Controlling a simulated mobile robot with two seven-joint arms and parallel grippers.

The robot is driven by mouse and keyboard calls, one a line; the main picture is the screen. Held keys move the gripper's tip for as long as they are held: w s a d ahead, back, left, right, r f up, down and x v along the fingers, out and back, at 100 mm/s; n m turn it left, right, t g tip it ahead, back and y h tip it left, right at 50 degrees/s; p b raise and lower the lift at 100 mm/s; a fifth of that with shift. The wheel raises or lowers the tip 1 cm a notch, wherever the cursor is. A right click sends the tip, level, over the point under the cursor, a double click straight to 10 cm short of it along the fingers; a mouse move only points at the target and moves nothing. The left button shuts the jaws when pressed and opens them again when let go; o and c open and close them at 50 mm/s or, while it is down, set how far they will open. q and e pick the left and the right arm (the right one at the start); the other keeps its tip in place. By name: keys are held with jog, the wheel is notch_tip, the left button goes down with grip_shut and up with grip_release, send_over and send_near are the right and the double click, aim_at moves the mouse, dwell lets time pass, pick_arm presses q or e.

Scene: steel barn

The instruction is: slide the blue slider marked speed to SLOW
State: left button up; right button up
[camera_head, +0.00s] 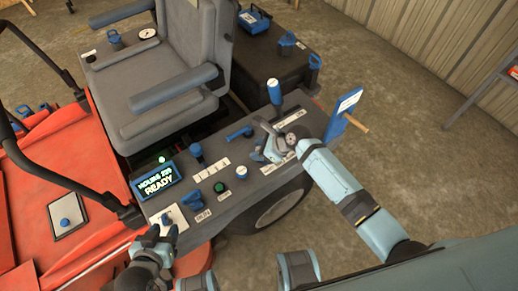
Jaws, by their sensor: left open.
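The dark grey control panel (235,205) runs beside the seat. No slider with a readable "speed" or "SLOW" mark shows clearly. A white label strip (277,168) lies by my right gripper (258,146), its small print partly covered and not readable. My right gripper is low over the panel, its fingertips pointing left; whether it holds anything I cannot tell. A blue handle (240,132) lies just left of it, and a blue-topped lever (273,92) stands behind it. My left gripper (164,231) is open and empty at the panel's front left edge.
The grey seat (165,85) is behind. A blue sign (343,113) stands right of the panel.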

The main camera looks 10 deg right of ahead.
jog(key=shift+w+d+r+p, duration=0.1)
jog(key=shift+d+r+p, duration=0.05)
jog(key=shift+p, duration=0.15)
grip_shut()
jog(key=d+p, duration=0.1)
jog(key=w+d+p, duration=0.1)
jog(key=d+p, duration=0.1)
jog(key=p, duration=0.1)
jog(key=shift+w+d+r, duration=0.25)
jog(key=shift+d+r, duration=0.05)
jog(key=shift+d, duration=0.1)
jog(key=d, duration=0.1)
jog(key=w+d, duration=0.1)
jog(key=d+p, duration=0.1)
jog(key=d, duration=0.1)
jog(key=shift+w+d+f, duration=0.1)
jog(key=shift+w+f, duration=0.3)
pick_arm(q)
jog(key=r, duration=0.3)
jog(key=shift+s+a+r, duration=0.2)
jog(key=shift+s+r, duration=0.05)
jog(key=shift+r, duration=0.05)
pick_arm(e)
jog(key=shift+d, duration=0.2)
jog(key=o, duration=1.2)
grip_release()
jog(key=shift+c, duration=0.2)
pick_arm(q)
jog(key=shift+d, duration=0.1)
